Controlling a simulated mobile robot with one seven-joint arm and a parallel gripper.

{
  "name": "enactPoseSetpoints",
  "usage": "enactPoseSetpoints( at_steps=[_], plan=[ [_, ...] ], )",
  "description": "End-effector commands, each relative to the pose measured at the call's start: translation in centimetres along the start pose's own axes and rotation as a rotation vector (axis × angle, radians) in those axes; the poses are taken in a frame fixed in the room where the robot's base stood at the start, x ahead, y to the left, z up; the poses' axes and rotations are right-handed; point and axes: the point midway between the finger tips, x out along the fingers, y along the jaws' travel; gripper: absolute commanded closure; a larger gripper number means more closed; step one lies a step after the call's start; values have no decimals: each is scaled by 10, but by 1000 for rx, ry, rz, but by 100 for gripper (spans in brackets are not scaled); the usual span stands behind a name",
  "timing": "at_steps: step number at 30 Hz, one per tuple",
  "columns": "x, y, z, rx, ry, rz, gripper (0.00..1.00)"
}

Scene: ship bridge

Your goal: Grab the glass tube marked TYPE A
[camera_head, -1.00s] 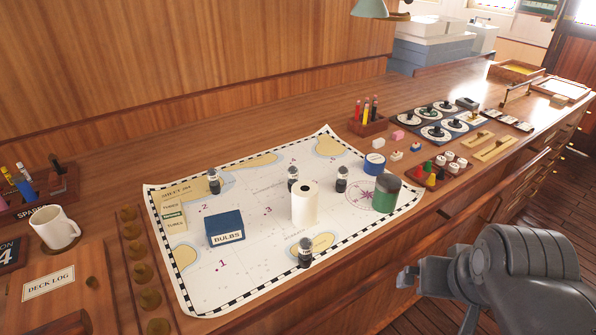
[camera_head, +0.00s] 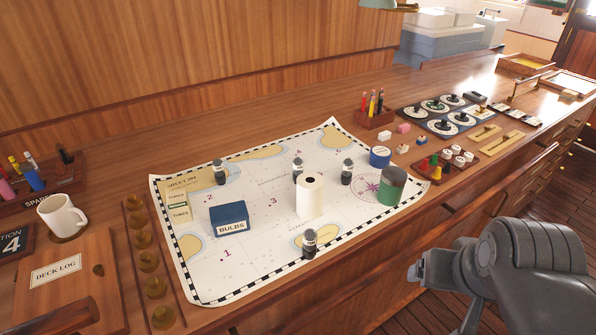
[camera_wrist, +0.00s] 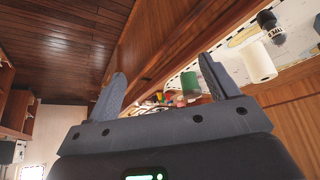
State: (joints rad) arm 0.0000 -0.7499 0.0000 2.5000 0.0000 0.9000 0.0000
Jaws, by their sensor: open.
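Several small dark-based glass tubes stand upright on the chart (camera_head: 255,255). One tube (camera_head: 219,172) is at the back left, one (camera_head: 297,168) is behind the white roll, one (camera_head: 347,171) is right of the roll, and one (camera_head: 310,243) is near the front edge. Their markings are too small to read in the head view, so I cannot tell which is TYPE A. In the wrist view a tube (camera_wrist: 270,26) shows at the top right beside the white roll. My gripper (camera_wrist: 163,82) is open and empty, off the counter's front side.
On the chart stand a white paper roll (camera_head: 310,197), a blue BULBS box (camera_head: 229,218), a green canister (camera_head: 391,186) and a blue round tin (camera_head: 380,157). A mug (camera_head: 62,216) is left. The counter's front edge lies between my arm and the chart.

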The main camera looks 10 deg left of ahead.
Motion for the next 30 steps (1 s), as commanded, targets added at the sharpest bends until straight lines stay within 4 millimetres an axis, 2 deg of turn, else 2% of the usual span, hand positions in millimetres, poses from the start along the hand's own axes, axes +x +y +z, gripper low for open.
enactPoseSetpoints(
  at_steps=[1, 9, 17, 20, 23, 30],
  plan=[
    [0, 0, 0, 0, 0, 0, 25],
    [0, 0, 0, 0, 0, 0, 45],
    [0, -1, -4, -2, -1, -1, 45],
    [0, -5, -18, -10, -7, -6, 45],
    [1, -14, -44, -24, -15, -15, 45],
    [16, -49, -122, -65, -37, -37, 45]
  ],
)
